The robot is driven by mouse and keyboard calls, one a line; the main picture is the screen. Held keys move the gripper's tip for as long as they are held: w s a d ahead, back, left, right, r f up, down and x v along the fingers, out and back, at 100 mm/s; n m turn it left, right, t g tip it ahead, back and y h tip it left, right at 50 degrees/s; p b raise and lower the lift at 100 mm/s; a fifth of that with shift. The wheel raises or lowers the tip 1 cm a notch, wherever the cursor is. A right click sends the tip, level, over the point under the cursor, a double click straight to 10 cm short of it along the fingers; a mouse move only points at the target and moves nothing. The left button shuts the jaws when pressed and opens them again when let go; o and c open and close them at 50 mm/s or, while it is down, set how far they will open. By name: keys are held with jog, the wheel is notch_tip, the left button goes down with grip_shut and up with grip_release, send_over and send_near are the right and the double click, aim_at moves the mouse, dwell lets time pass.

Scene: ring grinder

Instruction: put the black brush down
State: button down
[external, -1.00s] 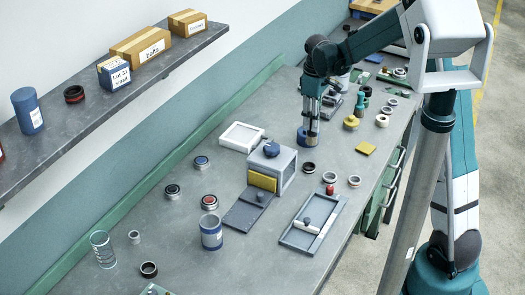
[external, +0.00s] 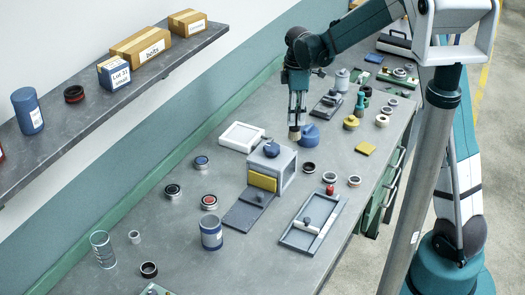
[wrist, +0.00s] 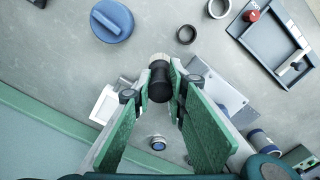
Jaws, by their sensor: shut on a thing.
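My gripper (external: 297,108) hangs above the bench, left of the blue round lid (external: 309,135). It is shut on the black brush (wrist: 160,84), whose black body sits between the green finger pads (wrist: 161,85) in the wrist view. The brush's pale beige tip (external: 294,134) points down in the external view. I cannot tell how far the tip is above the bench top. The blue lid (wrist: 112,19) lies apart from the brush at the upper left of the wrist view.
A grey box (external: 285,172) with a blue knob and yellow panel stands close in front of my gripper. A white tray (external: 230,140) lies to its left. Several rings and a grey sliding tray (external: 292,238) lie nearer. Bare bench (external: 262,108) shows behind the white tray.

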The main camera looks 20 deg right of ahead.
aim_at(294, 139)
jog(key=shift+f, duration=2.9)
jog(key=shift+f, duration=0.1)
jog(key=shift+f+p, duration=0.3)
jog(key=shift+f, duration=1.7)
jog(key=shift+f, duration=0.1)
jog(key=c, duration=2.7)
grip_release()
jog(key=shift+f, duration=0.1)
jog(key=o, duration=0.4)
jog(key=shift+r, duration=0.2)
